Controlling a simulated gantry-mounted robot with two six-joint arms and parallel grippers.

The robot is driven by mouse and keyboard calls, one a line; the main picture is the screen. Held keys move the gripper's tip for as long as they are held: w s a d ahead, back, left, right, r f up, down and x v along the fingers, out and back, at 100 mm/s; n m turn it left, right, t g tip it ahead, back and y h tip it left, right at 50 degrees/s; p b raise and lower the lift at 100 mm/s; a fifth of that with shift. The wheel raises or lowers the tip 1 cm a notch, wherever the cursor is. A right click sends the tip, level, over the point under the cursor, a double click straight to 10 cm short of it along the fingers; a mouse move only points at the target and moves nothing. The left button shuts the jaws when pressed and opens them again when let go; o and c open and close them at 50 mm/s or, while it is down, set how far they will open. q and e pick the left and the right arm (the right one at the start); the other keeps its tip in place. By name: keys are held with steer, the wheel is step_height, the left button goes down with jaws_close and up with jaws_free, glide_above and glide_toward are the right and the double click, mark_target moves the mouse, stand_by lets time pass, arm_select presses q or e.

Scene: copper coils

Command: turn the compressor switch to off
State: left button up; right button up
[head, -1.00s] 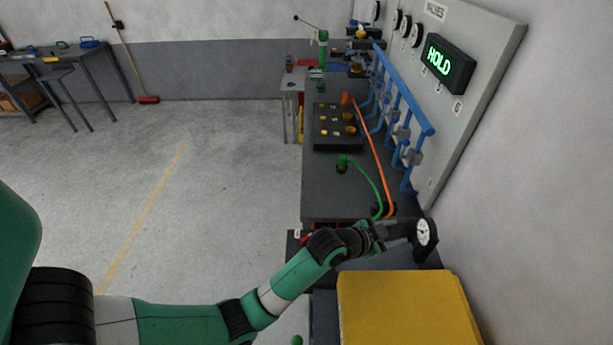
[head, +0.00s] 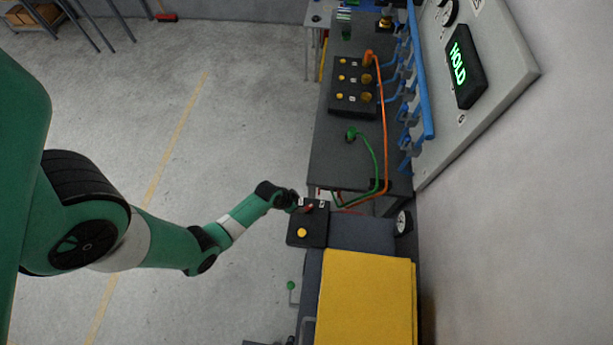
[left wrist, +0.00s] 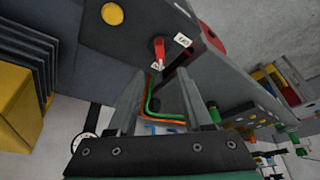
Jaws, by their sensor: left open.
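The compressor switch is a small red lever (left wrist: 159,48) on a dark control box (head: 306,232). In the left wrist view a small white label (left wrist: 183,40) sits at its right and another below it; I cannot read them surely. The red lever also shows small in the head view (head: 308,209). My left gripper (head: 297,204) is at the far left corner of the box, close to the lever. In the left wrist view its two fingers (left wrist: 164,76) are spread and empty, with the lever just beyond the tips. Contact cannot be told. My right gripper is not in view.
A yellow button (head: 302,233) is on the same box. The yellow compressor body (head: 366,300) and a round gauge (head: 403,222) stand nearby. Beyond is a dark bench (head: 330,155) with green and orange hoses. Blue pipes line the wall panel. Open floor lies at left.

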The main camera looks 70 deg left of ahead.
mark_target(308, 207)
arm_select(q)
steer(key=b+x, duration=0.4)
steer(key=x, duration=0.5)
steer(key=shift+w+f, duration=0.25)
jaws_close()
